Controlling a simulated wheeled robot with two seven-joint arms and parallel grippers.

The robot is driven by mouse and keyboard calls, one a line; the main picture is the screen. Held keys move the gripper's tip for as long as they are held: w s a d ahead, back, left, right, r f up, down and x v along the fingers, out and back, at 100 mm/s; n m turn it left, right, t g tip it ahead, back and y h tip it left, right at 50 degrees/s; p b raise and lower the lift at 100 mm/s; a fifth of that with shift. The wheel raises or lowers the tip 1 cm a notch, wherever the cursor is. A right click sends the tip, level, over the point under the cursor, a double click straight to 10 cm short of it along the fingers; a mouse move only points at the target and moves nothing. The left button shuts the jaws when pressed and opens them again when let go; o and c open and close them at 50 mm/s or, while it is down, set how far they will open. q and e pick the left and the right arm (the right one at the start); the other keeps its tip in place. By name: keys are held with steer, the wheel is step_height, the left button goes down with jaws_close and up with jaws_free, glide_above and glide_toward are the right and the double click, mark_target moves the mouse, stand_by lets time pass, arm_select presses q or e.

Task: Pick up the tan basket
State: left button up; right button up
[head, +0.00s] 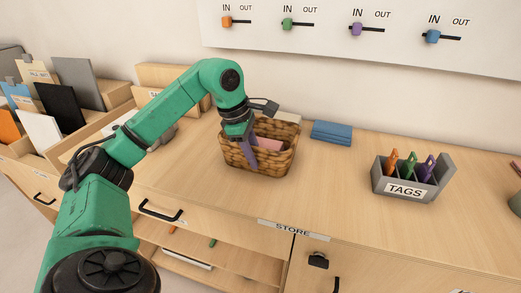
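The tan basket (275,163) is woven and stands upright on the wooden counter in the middle of the view. A pink item (268,145) shows inside it. My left gripper (248,150) points down at the basket's left side, overlapping its rim. A purple-grey strip runs down from the gripper across the basket; I cannot tell if it is a finger or an item. The fingertips are not clear, so I cannot see whether they are open or closed on the rim.
Blue folded cloths (332,132) lie right of the basket. A grey TAGS holder (413,180) with several coloured tags stands further right. A wooden bin (60,130) with boards is at the left. The counter between basket and holder is clear. A wall panel (380,35) carries sliders.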

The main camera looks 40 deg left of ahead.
arm_select(q)
jaws_close()
steer(key=shift+r, duration=0.1)
stand_by(1.2)
